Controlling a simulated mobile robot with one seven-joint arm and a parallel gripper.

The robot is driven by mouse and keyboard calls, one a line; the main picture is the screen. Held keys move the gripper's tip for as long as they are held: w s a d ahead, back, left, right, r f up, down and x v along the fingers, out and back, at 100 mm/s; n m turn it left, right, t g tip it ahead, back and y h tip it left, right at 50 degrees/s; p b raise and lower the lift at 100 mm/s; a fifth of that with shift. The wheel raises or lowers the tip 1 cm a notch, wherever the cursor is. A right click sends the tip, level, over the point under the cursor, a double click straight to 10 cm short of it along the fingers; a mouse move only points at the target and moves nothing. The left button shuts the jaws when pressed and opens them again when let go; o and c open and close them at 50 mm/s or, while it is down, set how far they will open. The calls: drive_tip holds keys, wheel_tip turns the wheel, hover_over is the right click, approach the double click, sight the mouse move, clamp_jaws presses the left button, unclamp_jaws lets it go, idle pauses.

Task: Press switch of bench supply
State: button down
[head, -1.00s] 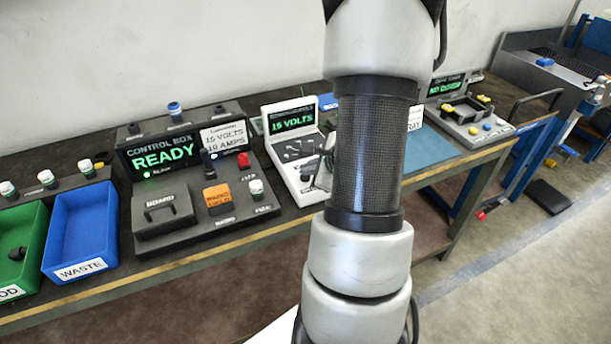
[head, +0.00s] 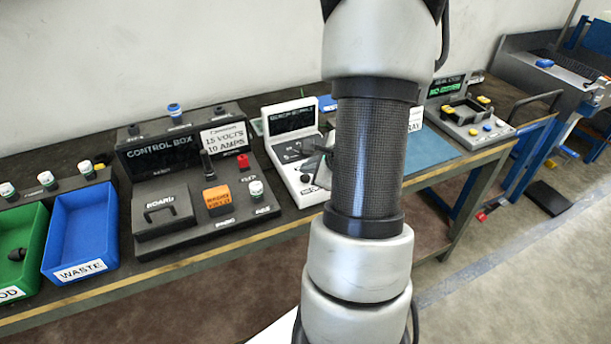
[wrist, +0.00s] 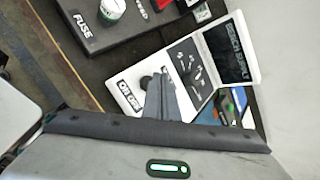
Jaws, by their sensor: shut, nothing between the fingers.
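The bench supply (head: 293,122) is a white box with a raised display on the work table, left of my arm in the head view. Its display is dark apart from a pale title. In the wrist view the supply (wrist: 185,75) lies under my gripper (wrist: 168,82), with the dark display (wrist: 230,50) at the upper right. My gripper is shut and empty, its fingers over the supply's white panel beside a round black knob (wrist: 145,82). I cannot tell whether the fingers touch the panel. In the head view my arm hides most of the gripper. The switch is not clearly visible.
The control box (head: 165,155), with a dark screen, stands left of the supply. A blue waste bin (head: 75,262) and a green bin (head: 32,225) are farther left. A blue mat (head: 425,150) and a grey station (head: 460,122) are to the right.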

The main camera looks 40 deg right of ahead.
sight(308, 179)
drive_tip(key=shift+r, duration=0.1)
drive_tip(key=shift+r+p, duration=2.1)
drive_tip(key=shift+r, duration=0.8)
